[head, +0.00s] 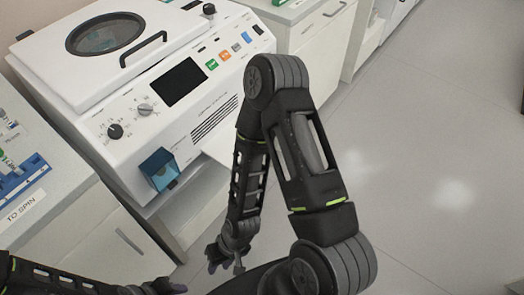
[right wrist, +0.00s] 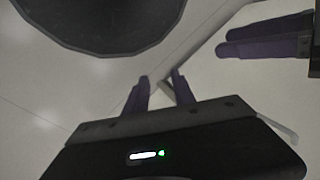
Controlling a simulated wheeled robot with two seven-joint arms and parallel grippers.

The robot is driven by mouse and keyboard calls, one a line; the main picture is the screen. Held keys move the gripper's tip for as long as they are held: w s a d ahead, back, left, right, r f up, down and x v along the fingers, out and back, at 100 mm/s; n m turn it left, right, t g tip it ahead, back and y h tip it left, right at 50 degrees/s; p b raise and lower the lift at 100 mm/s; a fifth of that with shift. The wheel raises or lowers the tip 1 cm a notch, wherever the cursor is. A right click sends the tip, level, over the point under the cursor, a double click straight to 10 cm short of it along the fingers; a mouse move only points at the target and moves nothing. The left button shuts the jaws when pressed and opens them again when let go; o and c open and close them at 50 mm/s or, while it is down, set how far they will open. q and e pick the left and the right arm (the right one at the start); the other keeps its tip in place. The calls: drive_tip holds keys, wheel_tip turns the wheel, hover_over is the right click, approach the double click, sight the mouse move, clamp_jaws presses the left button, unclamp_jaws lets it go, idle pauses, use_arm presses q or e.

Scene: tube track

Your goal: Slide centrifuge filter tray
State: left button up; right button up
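The white centrifuge (head: 95,85) stands on the counter at upper left in the head view, with its round-windowed lid down. A small translucent blue box (head: 158,168) sits at its lower front. A pale flat panel (head: 221,146) juts from the front, partly behind my right arm; I cannot tell whether it is the filter tray. My right gripper (head: 226,261) hangs low in front of the cabinets. Its purple fingers are apart and look empty in the right wrist view (right wrist: 160,82). My left gripper (head: 170,288) is at the bottom edge; its fingers also show in the right wrist view (right wrist: 258,40).
A rack with a "TO SPIN" label (head: 24,205) sits on the left counter. Cabinet doors with a handle (head: 130,241) are below. Another counter (head: 300,10) stands behind. The grey floor (head: 430,150) to the right is clear.

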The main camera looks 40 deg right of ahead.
drive_tip(key=w+d+r+m+h+p, duration=0.15)
drive_tip(key=w+d+m, duration=0.25)
drive_tip(key=w+d, duration=0.5)
drive_tip(key=w+d+r+m, duration=0.3)
drive_tip(key=d+r, duration=0.1)
drive_tip(key=d, duration=0.3)
drive_tip(key=w+d+r+m+t+h, duration=0.1)
drive_tip(key=w+d+r+m, duration=0.1)
drive_tip(key=w+d+r, duration=0.2)
drive_tip(key=w+d+r+m+h, duration=0.1)
drive_tip(key=w+d+r+m, duration=0.2)
drive_tip(key=d+r, duration=0.3)
drive_tip(key=d, duration=0.4)
drive_tip(key=shift+w+d+r+m+p, duration=0.15)
drive_tip(key=shift+r+m+p, duration=0.15)
drive_tip(key=shift+p, duration=0.1)
drive_tip(key=shift+f, duration=0.2)
drive_tip(key=f, duration=0.2)
drive_tip(key=w+f, duration=0.1)
drive_tip(key=f, duration=0.4)
drive_tip(key=shift+w+a+f, duration=0.15)
drive_tip(key=shift+a+f, duration=0.1)
clamp_jaws()
